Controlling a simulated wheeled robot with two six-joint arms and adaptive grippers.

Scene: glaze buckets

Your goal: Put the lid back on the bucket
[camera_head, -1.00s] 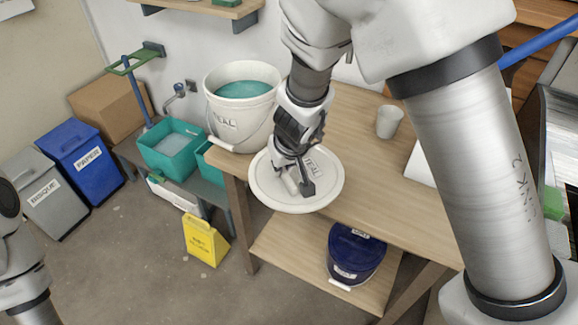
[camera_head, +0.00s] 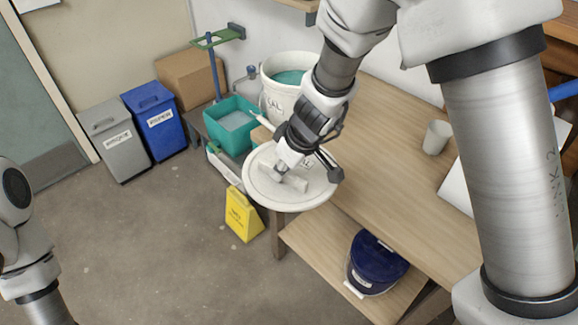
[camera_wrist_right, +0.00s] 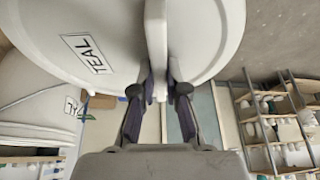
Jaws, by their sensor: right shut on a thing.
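The white round lid (camera_head: 258,196) is held in the air in front of the open bucket, near the table's left end. In the right wrist view the lid (camera_wrist_right: 60,30) shows its TEAL label and a raised ridge between my fingers. My right gripper (camera_head: 292,172) is shut on that ridge; its fingertips also show in the right wrist view (camera_wrist_right: 160,88). The white bucket (camera_head: 275,102) stands upright and open behind the lid, with teal glaze inside. The lid and my right arm hide part of it. Only links of my left arm show; its gripper is out of view.
The wooden table (camera_head: 390,130) carries a white cup (camera_head: 437,137). A dark blue lidded bucket (camera_head: 375,265) sits on the lower shelf (camera_head: 325,255). A teal basin (camera_head: 230,125), yellow floor sign (camera_head: 242,215), blue bin (camera_head: 155,120) and grey bin (camera_head: 112,140) stand to the left.

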